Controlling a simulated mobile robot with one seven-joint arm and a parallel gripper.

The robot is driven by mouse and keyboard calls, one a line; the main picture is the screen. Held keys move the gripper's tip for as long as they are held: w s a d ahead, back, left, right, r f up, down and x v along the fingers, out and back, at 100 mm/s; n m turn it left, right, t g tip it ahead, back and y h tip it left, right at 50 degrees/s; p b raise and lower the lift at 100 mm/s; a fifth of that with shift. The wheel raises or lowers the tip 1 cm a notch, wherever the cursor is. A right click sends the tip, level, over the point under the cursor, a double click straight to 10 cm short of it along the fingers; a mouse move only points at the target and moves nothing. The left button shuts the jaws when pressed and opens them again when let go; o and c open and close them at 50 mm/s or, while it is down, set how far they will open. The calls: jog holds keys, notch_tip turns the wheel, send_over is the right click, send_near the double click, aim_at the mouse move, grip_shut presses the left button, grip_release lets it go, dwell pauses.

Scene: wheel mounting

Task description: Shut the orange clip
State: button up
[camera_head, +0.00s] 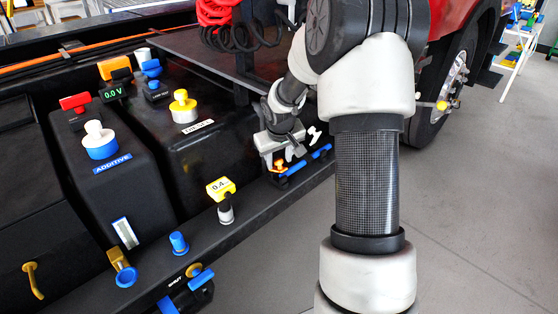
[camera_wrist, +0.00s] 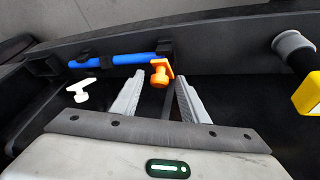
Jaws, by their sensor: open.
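The orange clip (camera_wrist: 160,72) shows in the wrist view at the right end of a blue bar (camera_wrist: 115,60), with a round knob facing the camera. It also shows in the head view (camera_head: 279,166), small and partly covered. My gripper (camera_wrist: 157,83) is open, its two grey fingers pointing at the clip, which appears between the fingertips. I cannot tell whether they touch it. In the head view my gripper (camera_head: 276,158) is low over the rail's far end. Whether the clip is open or shut is unclear.
A white handle (camera_wrist: 78,92) stands left of the fingers. A yellow gauge (camera_head: 221,187) rises from the black rail (camera_head: 205,222). A yellow-capped tank (camera_head: 184,107) and a blue-and-white additive cap (camera_head: 99,141) stand left. The grey floor (camera_head: 455,230) at right is clear.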

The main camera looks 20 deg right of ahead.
aim_at(283, 169)
grip_shut()
jog(key=shift+s+d+f+t+b, duration=0.1)
jog(key=shift+s+f+t+b, duration=0.2)
jog(key=shift+t+b, duration=0.1)
jog(key=shift+s+d+f+t+y, duration=0.2)
jog(key=shift+s+f+t+y, duration=0.15)
jog(key=shift+s+t, duration=0.35)
jog(key=shift+s+d+f+m+t+y+p, duration=0.1)
jog(key=shift+s+f+m+t+y+p, duration=0.15)
jog(key=shift+t, duration=0.4)
jog(key=shift+f+m+t+y+p, duration=0.15)
jog(key=shift+f+t, duration=0.2)
jog(key=shift+t, duration=0.3)
grip_release()
